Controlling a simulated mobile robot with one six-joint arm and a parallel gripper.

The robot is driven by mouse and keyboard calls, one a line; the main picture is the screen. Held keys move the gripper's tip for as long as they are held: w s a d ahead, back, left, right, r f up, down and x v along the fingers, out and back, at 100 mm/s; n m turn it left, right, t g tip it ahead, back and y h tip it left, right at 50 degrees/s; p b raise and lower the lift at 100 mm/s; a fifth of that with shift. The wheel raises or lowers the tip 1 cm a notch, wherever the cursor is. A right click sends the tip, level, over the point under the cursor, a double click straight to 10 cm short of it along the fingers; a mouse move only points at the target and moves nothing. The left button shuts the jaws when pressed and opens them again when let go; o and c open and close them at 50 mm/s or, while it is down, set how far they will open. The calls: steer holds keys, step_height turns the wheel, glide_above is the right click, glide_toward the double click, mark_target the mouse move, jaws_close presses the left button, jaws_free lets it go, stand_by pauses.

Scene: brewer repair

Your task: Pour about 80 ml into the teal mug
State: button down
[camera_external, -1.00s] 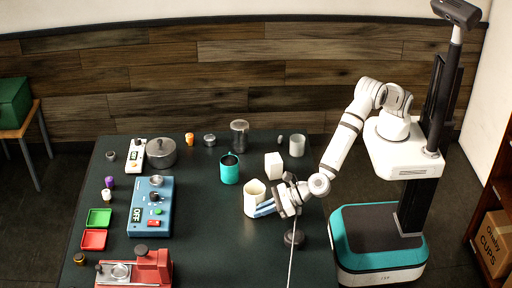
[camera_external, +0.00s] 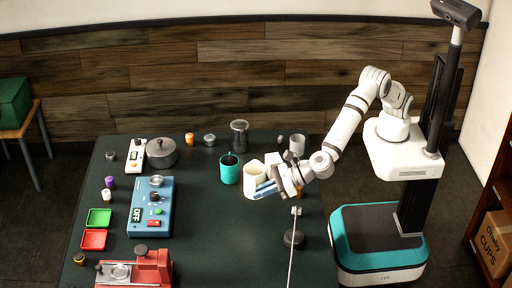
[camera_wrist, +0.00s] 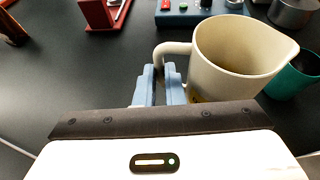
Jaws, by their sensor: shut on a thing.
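A cream jug (camera_external: 255,181) with a spout and side handle is in my gripper (camera_external: 267,187). In the wrist view, the blue fingers of my gripper (camera_wrist: 159,84) are closed on the handle of the jug (camera_wrist: 232,52). The teal mug (camera_external: 229,173) stands on the table just left of the jug in the external view. In the wrist view the teal mug (camera_wrist: 296,80) is at the right edge, partly hidden behind the jug. The mug's contents are unclear.
A grey cup (camera_external: 297,145) and a dark metal canister (camera_external: 239,134) stand at the back. A blue machine (camera_external: 151,207) and a red one (camera_external: 136,268) are at left.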

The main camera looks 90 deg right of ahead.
steer(key=d+n+y+b, duration=0.1)
steer(key=b, duration=0.1)
steer(key=w+n+y+b, duration=0.1)
steer(key=b, duration=0.2)
steer(key=shift+w+d+g+y, duration=0.3)
steer(key=shift+d, duration=0.1)
steer(key=b, duration=0.1)
steer(key=d+n+y+b, duration=0.1)
steer(key=b, duration=0.1)
steer(key=shift+w+d+f+n+g+y, duration=0.1)
steer(key=shift+d+f+n+g+y, duration=0.2)
steer(key=shift+g, duration=0.1)
steer(key=s+d+n+g+y+b, duration=0.1)
steer(key=b, duration=0.1)
steer(key=s+d+f+n+g+y+b, duration=0.1)
steer(key=d+b, duration=0.1)
steer(key=b, duration=0.1)
steer(key=s+d+n+y+b, duration=0.1)
steer(key=n+y+b, duration=0.1)
steer(key=b, duration=0.1)
steer(key=shift+d+f+g, duration=0.35)
steer(key=shift+g, duration=0.05)
steer(key=s+d+f+n+g+y+b, duration=0.2)
steer(key=s+d+n+g+b, duration=0.1)
steer(key=s+d+b, duration=0.3)
steer(key=shift+s+n+g+y, duration=0.4)
steer(key=shift+n, duration=0.3)
